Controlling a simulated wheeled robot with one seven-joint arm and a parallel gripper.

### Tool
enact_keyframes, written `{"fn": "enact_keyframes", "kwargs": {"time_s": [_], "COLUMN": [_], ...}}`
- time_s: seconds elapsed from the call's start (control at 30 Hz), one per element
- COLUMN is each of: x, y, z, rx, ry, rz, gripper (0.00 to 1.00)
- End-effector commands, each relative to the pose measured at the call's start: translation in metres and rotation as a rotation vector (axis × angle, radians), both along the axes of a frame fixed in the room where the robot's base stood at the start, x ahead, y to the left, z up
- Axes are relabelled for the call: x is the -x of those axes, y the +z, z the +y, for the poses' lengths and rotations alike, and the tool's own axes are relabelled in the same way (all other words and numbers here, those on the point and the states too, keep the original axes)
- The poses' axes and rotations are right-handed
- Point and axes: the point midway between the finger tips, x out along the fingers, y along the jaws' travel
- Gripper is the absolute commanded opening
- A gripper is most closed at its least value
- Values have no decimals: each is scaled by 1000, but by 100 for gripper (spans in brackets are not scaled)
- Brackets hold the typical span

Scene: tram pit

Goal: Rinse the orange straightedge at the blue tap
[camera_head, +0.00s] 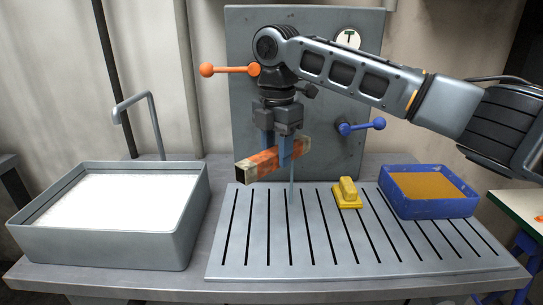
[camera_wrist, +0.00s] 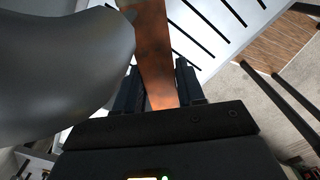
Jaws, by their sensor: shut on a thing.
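The orange straightedge (camera_head: 259,163) is a square, hollow-ended bar with worn pale ends. It is held level above the slotted drainboard (camera_head: 325,245). My gripper (camera_head: 278,154) points down and is shut on its middle. In the wrist view the bar (camera_wrist: 156,55) runs up between the two dark fingers (camera_wrist: 160,88). The blue tap lever (camera_head: 362,126) is on the grey back panel, right of my gripper. A thin pale vertical streak (camera_head: 291,190) runs from beside the bar down to the drainboard; I cannot tell surely whether it is water. The tap's spout is hidden behind my gripper.
An orange lever (camera_head: 230,70) is on the panel's left. A grey basin (camera_head: 110,245) of white suds stands left. A yellow handled block (camera_head: 347,194) and a blue tray (camera_head: 430,207) with brown contents are on the right. The drainboard's front is clear.

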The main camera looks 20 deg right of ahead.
Motion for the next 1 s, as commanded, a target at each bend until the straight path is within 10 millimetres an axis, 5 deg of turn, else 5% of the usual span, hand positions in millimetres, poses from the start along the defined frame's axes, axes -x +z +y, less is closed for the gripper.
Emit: {"fn": "enact_keyframes", "kwargs": {"time_s": [0.5,1.0], "x": [-4,1], "y": [0,1], "z": [10,-1], "rx": [0,0], "ry": [0,-1], "rz": [0,0], "gripper": [0,0]}}
